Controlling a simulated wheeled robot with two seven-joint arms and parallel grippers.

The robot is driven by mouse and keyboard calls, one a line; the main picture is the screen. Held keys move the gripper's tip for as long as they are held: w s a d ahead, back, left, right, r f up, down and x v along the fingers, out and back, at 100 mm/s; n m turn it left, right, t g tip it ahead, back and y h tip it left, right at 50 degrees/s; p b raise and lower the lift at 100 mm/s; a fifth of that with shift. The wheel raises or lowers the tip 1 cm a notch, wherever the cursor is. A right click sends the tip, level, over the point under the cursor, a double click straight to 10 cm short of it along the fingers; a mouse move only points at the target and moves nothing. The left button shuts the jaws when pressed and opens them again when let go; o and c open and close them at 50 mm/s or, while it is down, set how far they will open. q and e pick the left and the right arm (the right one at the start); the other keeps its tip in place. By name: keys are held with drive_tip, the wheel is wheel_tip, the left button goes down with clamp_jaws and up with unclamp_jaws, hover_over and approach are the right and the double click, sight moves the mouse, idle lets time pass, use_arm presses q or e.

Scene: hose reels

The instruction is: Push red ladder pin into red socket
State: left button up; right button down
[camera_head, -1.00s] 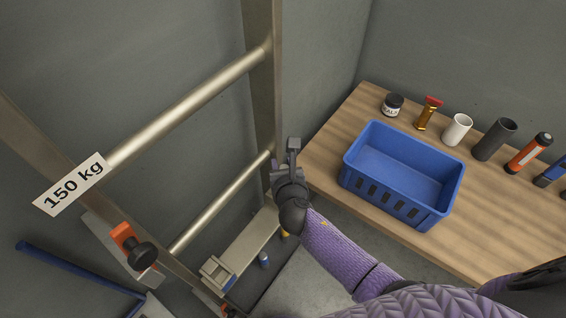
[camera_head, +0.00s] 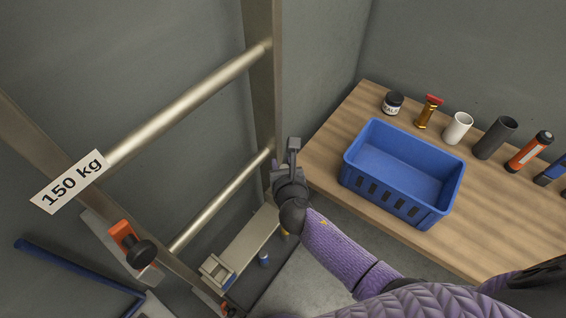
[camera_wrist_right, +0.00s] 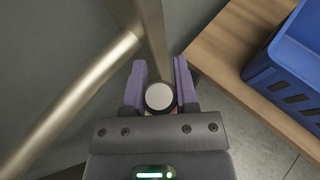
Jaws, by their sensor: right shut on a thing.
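My right gripper (camera_head: 293,152) is by the ladder's right rail (camera_head: 264,95), near the table's left corner. In the right wrist view the gripper (camera_wrist_right: 160,64) is shut on a round knob (camera_wrist_right: 159,96) with a pale grey face and dark rim, which I take to be the ladder pin. A trace of red shows under the knob. The pin's shaft and the red socket are hidden, so I cannot tell how deep the pin sits. An orange-red bracket (camera_head: 122,234) with a black knob (camera_head: 141,254) is on the left rail. My left gripper is out of view.
A blue crate (camera_head: 440,205) stands on the wooden table (camera_head: 320,165) to the right, close to my right arm. A jar, a white cup (camera_head: 458,128), a dark cup and torches stand behind it. A bench (camera_head: 245,245) is low beyond the ladder.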

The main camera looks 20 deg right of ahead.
drive_tip(key=shift+f+b, duration=2.1)
drive_tip(key=shift+f, duration=0.35)
drive_tip(key=shift+c, duration=1.5)
unclamp_jaws()
drive_tip(key=p+v, duration=0.2)
drive_tip(key=v, duration=0.8)
drive_tip(key=shift+p, duration=0.35)
